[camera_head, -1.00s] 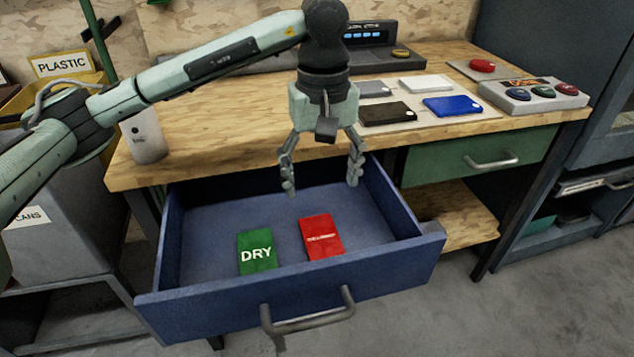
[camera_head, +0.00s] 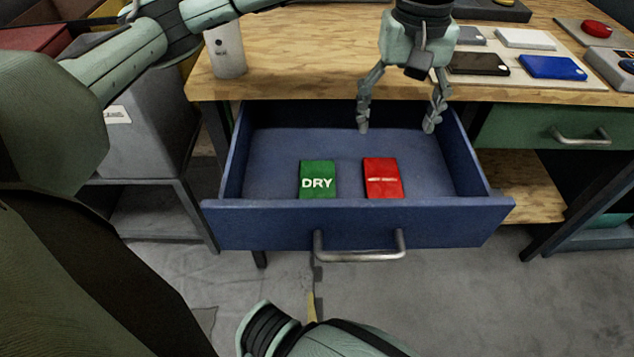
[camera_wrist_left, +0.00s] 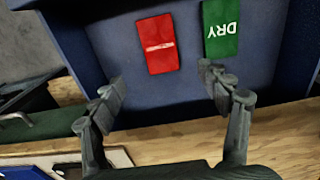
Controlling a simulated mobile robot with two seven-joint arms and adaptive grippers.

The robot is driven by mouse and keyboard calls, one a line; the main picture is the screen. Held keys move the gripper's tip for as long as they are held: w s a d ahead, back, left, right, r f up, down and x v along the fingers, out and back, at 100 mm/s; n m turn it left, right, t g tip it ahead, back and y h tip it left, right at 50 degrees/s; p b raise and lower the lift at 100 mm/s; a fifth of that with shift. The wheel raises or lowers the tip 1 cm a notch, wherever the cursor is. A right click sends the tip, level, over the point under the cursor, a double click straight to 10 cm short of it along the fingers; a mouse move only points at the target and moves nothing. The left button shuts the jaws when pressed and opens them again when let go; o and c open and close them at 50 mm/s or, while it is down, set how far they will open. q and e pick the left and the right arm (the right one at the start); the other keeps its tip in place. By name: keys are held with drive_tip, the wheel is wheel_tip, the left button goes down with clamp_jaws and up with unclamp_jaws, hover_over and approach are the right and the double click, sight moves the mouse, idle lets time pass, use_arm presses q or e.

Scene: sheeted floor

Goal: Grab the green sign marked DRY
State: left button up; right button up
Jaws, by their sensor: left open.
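The green sign marked DRY (camera_head: 317,178) lies in the open blue drawer (camera_head: 350,224), left of a red sign (camera_head: 382,178). My left gripper (camera_head: 398,125) is open and empty, pointing down above the right back part of the drawer, apart from both signs. In the left wrist view the green sign (camera_wrist_left: 221,28) is at the top right, beyond one fingertip, and the red sign (camera_wrist_left: 158,43) is at the top between the fingers (camera_wrist_left: 162,90). My right gripper does not show.
The wooden bench top (camera_head: 300,72) is above and behind the drawer. A white cylinder (camera_head: 225,52) stands on its left end; a blue card (camera_head: 553,67) and a black card (camera_head: 478,64) lie at right. The drawer handle (camera_head: 360,254) sticks out in front.

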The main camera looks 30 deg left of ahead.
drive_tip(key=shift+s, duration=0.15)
use_arm(q)
drive_tip(key=shift+o, duration=0.5)
drive_tip(key=b, duration=0.1)
hover_over(317, 178)
drive_tip(key=f, duration=0.4)
drive_tip(key=shift+w+d+f, duration=0.1)
drive_tip(key=shift+w+f, duration=0.15)
drive_tip(key=shift+f, duration=0.1)
drive_tip(key=shift+s+f, duration=0.15)
drive_tip(key=shift+f, duration=0.15)
wheel_tip(317, 178, down, 7)
drive_tip(key=shift+s+f, duration=0.1)
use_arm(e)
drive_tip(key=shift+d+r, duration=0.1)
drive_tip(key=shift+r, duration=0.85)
use_arm(q)
drive_tip(key=c, duration=1.1)
